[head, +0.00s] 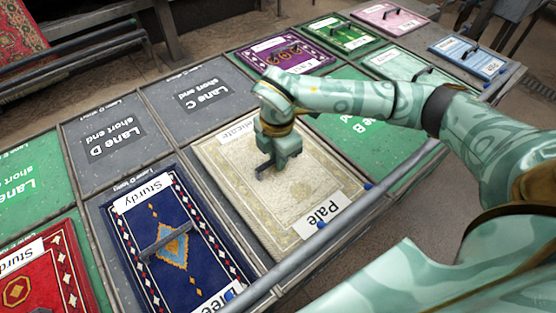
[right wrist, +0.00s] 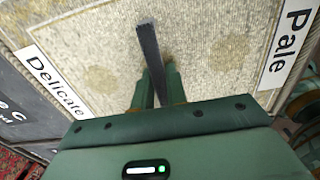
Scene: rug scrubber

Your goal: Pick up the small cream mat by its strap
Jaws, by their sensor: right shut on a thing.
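The small cream mat (head: 290,204) lies in its lane near the middle of the head view, with a "Delicate" label at its far end and a "Pale" label (head: 323,213) at its near end. My right gripper (head: 271,164) is over the mat's middle, pointing down. In the right wrist view the fingers (right wrist: 157,86) are shut on the dark strap (right wrist: 148,42), which sticks out past them. The mat (right wrist: 95,55) spreads out flat behind the strap. I see no clear gap under the mat. My left gripper is not in view.
A blue mat (head: 172,245) labelled "Sturdy" with its own strap lies to the left. A red mat (head: 55,275) is at the lower left. Purple, green, pink and pale blue mats lie at the far end. Grey lane panels (head: 195,95) are bare. A rail (head: 300,252) runs along the near edge.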

